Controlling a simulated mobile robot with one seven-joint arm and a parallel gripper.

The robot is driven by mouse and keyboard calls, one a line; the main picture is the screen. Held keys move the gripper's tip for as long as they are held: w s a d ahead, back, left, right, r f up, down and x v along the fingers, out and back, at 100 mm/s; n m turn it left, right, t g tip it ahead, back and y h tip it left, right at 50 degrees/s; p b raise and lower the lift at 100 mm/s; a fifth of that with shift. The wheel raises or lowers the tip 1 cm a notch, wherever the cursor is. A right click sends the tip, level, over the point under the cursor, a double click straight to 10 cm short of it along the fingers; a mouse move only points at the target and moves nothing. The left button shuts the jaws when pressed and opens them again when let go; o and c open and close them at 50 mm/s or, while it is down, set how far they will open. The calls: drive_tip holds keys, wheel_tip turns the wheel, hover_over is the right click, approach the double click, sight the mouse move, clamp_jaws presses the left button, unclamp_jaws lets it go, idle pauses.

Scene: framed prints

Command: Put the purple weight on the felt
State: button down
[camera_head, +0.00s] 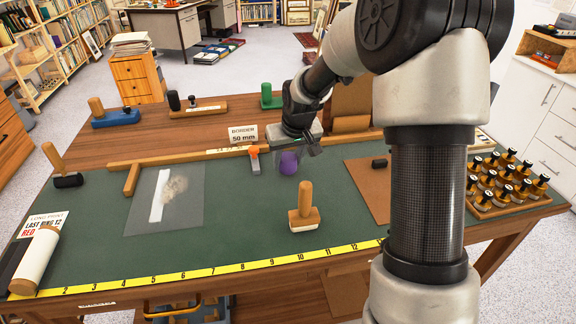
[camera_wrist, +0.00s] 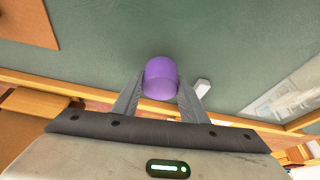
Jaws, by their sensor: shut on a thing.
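The purple weight (camera_head: 288,163) is a small rounded cylinder. In the wrist view the purple weight (camera_wrist: 161,77) sits between my two fingertips. My gripper (camera_head: 290,150) is shut on it, over the green top of the table; the wrist view shows my gripper (camera_wrist: 160,88) with a finger on each side of the weight. I cannot tell whether the weight's base touches the green surface. The task's felt may be this green covering (camera_head: 240,240); no separate piece is plain to see. My arm hides part of the table's right side.
A wooden-handled block (camera_head: 304,214) stands in front of the weight. An orange-topped tool (camera_head: 254,158) is close on its left. A grey sheet with a white strip (camera_head: 160,198) lies left. A brown board (camera_head: 368,185) and a tray of small bottles (camera_head: 488,207) are right.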

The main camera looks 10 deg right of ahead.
drive_tip(key=shift+f, duration=0.7)
drive_tip(key=shift+f, duration=0.1)
drive_tip(key=shift+f, duration=0.15)
drive_tip(key=c, duration=1.1)
unclamp_jaws()
drive_tip(key=shift+r, duration=0.4)
drive_tip(key=p+v, duration=0.2)
drive_tip(key=v, duration=0.9)
drive_tip(key=shift+s+r, duration=0.25)
